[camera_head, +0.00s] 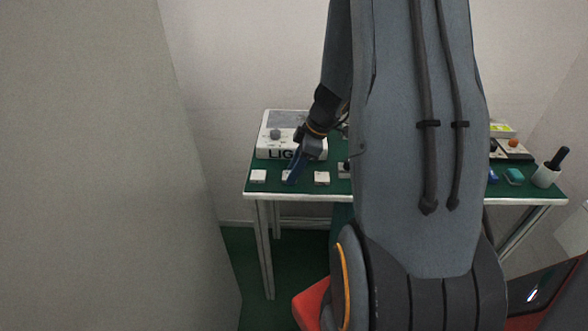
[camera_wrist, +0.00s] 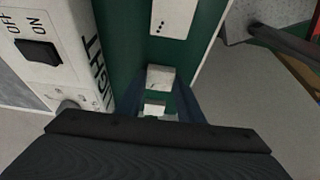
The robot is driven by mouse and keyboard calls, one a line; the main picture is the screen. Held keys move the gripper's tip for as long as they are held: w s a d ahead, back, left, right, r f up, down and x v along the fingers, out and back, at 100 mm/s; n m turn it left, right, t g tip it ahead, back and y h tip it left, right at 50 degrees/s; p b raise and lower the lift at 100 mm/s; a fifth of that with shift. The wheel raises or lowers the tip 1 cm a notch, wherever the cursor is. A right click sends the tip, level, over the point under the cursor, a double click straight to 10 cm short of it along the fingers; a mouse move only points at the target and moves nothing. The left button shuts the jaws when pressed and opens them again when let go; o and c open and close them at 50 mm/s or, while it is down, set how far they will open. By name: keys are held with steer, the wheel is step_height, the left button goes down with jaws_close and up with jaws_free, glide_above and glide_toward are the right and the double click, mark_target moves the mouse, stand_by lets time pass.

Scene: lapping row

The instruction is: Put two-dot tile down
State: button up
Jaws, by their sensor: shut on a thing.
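My gripper (camera_head: 291,178) reaches down over the left part of the green-topped table, with its blue fingers around a small white tile (camera_head: 286,176). In the wrist view this tile (camera_wrist: 160,76) sits between the fingers, and my gripper is shut on it. Its dots cannot be made out clearly. The tile is at or very near the table top; I cannot tell whether it touches. A white tile with three dots (camera_wrist: 165,18) lies on one side of it, also in the head view (camera_head: 322,178). Another white tile (camera_head: 258,176) lies on the other side, partly hidden in the wrist view (camera_wrist: 154,107).
A white box marked LIGHT (camera_head: 270,146), with a knob and an ON/OFF switch (camera_wrist: 40,52), stands just behind the tiles. My arm hides the table's middle.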

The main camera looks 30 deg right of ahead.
steer(key=shift+f, duration=0.15)
steer(key=o, duration=1.1)
steer(key=shift+r, duration=0.2)
steer(key=b+v, duration=0.2)
steer(key=v, duration=0.9)
steer(key=s+a+m+g+h, duration=0.1)
steer(key=s+a+m, duration=0.4)
steer(key=a, duration=0.4)
steer(key=s+a+m+g+h, duration=0.1)
steer(key=s+a+m+h, duration=0.1)
steer(key=s+a+m, duration=0.4)
steer(key=shift+s+a+f+h, duration=0.25)
steer(key=shift+s+a, duration=0.45)
steer(key=shift+a, duration=1.55)
